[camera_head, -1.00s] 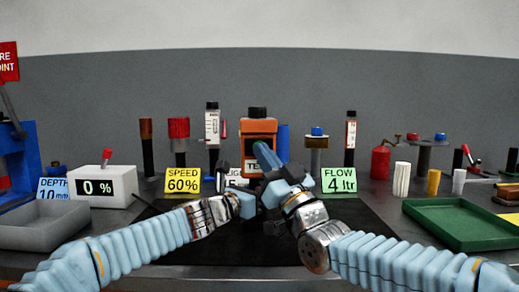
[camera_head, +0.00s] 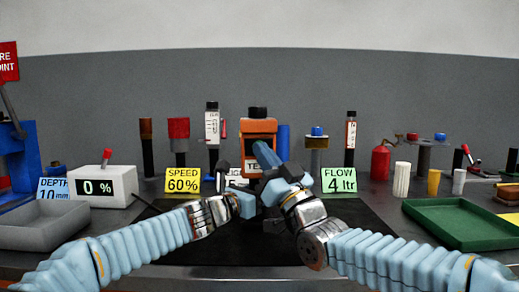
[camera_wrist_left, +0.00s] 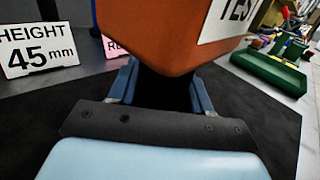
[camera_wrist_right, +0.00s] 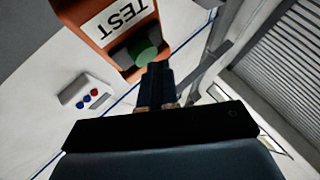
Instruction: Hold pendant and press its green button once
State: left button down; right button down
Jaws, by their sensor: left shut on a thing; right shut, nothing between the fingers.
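The pendant (camera_head: 258,127) is an orange box with a black top and a white TEST label, upright at the middle of the head view. In the left wrist view its orange body (camera_wrist_left: 165,32) is close above my left gripper (camera_wrist_left: 160,88), which is shut on its black lower part. My right gripper (camera_head: 261,150) is shut and empty, its fingers in front of the pendant. In the right wrist view the green button (camera_wrist_right: 146,51) sits below the label, right at my right fingertips (camera_wrist_right: 156,70). I cannot tell whether they touch it. The head view hides the button.
A black mat (camera_head: 215,247) lies under my arms. A grey tray (camera_head: 40,228) and a white 0 % display box (camera_head: 112,190) are left; a green tray (camera_head: 460,222) is right. SPEED (camera_head: 183,181) and FLOW (camera_head: 339,180) signs and several bottles and posts stand behind.

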jog(key=shift+w, duration=0.6)
dwell(0.8)
jog(key=shift+s, duration=1)
jog(key=shift+s+d, duration=0.2)
jog(key=shift+s, duration=2.35)
pick_arm(q)
jog(key=c, duration=0.6)
grip_release()
jog(key=shift+o, duration=0.9)
